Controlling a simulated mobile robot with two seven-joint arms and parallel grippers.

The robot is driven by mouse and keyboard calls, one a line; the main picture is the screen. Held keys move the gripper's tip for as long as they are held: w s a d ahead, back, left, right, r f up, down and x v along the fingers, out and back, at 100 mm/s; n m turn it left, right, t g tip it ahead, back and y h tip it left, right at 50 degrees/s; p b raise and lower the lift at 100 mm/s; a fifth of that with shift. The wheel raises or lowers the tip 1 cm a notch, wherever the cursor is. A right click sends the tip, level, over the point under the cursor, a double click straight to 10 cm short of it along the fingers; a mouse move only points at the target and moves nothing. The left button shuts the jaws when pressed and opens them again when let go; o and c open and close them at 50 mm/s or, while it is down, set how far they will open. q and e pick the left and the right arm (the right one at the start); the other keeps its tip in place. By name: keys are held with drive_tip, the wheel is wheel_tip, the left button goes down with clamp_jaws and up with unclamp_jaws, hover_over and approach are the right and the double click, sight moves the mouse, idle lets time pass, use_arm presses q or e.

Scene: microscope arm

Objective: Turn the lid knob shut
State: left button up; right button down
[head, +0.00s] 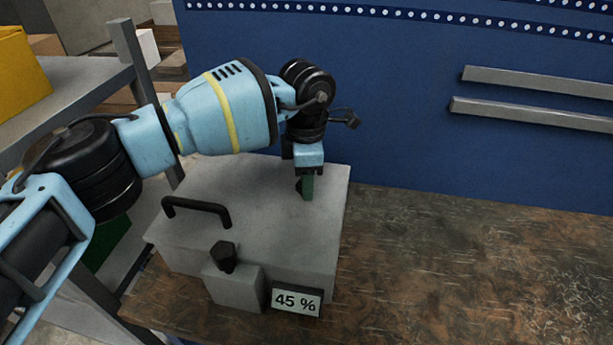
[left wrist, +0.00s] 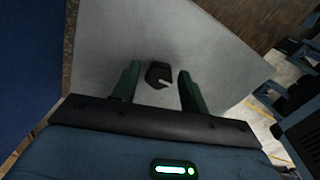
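The grey box's lid (head: 258,195) carries a small black knob (head: 298,186), mostly hidden in the head view behind my left gripper (head: 307,188). In the left wrist view the knob (left wrist: 157,71) is black with a pale notch and sits between the green fingers of my left gripper (left wrist: 160,78). The fingers are apart, with a gap on each side of the knob. The gripper points down over the lid's far right part. My right gripper is in neither view.
A black bar handle (head: 196,207) stands on the lid's left. A second black knob (head: 225,256) tops a small grey block at the front, beside a display reading 45 % (head: 296,301). A blue wall (head: 400,110) rises behind; the bench (head: 450,270) is clear at right.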

use_arm(q)
drive_tip(key=shift+o, duration=0.5)
drive_tip(key=shift+r+b, duration=0.35)
drive_tip(key=shift+r, duration=3.55)
